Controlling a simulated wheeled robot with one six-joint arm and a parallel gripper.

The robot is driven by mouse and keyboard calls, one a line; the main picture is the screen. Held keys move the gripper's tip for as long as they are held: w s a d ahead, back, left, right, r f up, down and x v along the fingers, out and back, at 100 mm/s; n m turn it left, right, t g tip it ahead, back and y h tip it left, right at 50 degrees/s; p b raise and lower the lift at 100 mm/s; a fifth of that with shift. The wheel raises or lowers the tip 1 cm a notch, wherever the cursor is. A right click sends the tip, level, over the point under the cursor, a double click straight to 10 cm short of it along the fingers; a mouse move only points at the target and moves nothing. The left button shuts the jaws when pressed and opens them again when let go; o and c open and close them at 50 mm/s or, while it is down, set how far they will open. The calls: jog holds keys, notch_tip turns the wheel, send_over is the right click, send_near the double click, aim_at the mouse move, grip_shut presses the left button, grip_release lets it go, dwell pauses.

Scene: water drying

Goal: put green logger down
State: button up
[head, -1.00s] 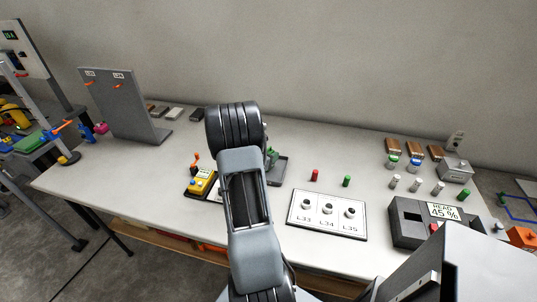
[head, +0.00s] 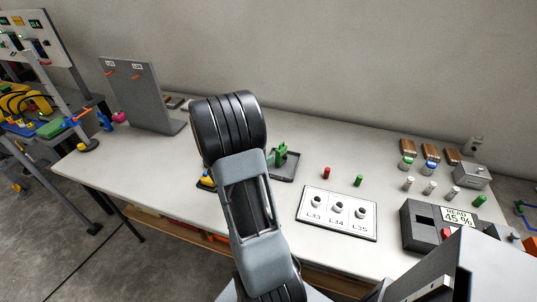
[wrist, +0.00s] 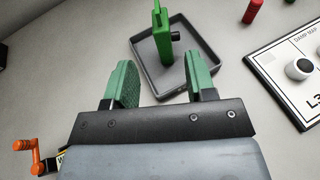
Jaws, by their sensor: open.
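The green logger (head: 281,155) stands upright in a shallow dark grey tray (head: 290,178) on the table. In the wrist view the green logger (wrist: 161,38) has a small dark knob on its right side, and its top is cut off by the frame edge. It stands toward the left part of the tray (wrist: 207,74). My gripper (wrist: 159,60) is open, its two green-padded fingers apart and nothing held between them. The logger shows beyond the gap between the fingertips. In the head view my arm hides the gripper.
A white board with L33, L34 and L35 sockets (head: 338,228) lies right of the tray. A red cylinder (head: 327,173) and a green cylinder (head: 359,181) stand behind it. An orange crank (wrist: 30,157) is near the gripper's lower left. A dark meter box (head: 420,225) stands farther right.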

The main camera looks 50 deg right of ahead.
jog(key=a+r+m+t+y, duration=0.1)
jog(key=a+r+m+y, duration=0.2)
jog(key=a, duration=0.8)
jog(key=s+a+r+m+t+y, duration=0.1)
jog(key=a+r+m+t+y, duration=0.1)
jog(key=a+m+y, duration=0.5)
jog(key=s+a+r+m+t+y, duration=0.1)
jog(key=a+r+m+y, duration=0.2)
jog(key=a+m, duration=0.4)
jog(key=shift+s+a+r+y, duration=0.3)
jog(key=shift+a+y, duration=0.6)
jog(key=shift+a, duration=3.35)
